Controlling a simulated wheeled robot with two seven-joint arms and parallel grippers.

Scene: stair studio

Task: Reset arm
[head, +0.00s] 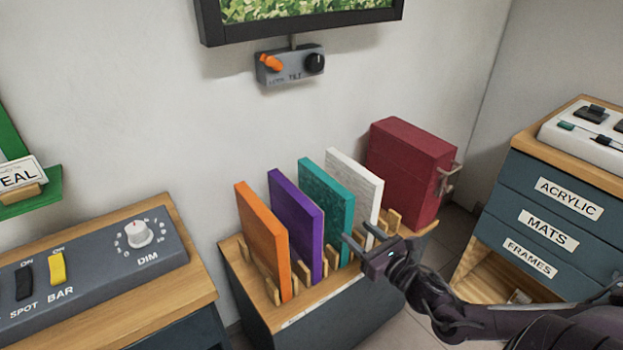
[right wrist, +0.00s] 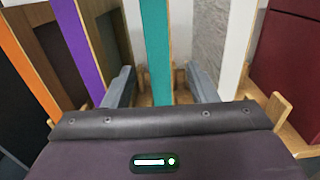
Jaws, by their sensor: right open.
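My right gripper (head: 360,242) is open at the front of a slotted rack, close to the teal and white panels. In the right wrist view its two fingers (right wrist: 163,88) stand apart, with the lower part of the teal panel (right wrist: 156,50) between them in the picture. I cannot tell whether a finger touches a panel. The teal panel (head: 327,205), orange panel (head: 263,240), purple panel (head: 296,222) and white panel (head: 355,182) stand upright in the rack. My left gripper is not in view.
The wooden rack top (head: 238,262) also carries a dark red box (head: 408,165) at its right end. A control panel (head: 95,265) with switches and a dial is at left. A drawer cabinet (head: 545,215) stands at right. A small control box (head: 290,66) hangs on the wall.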

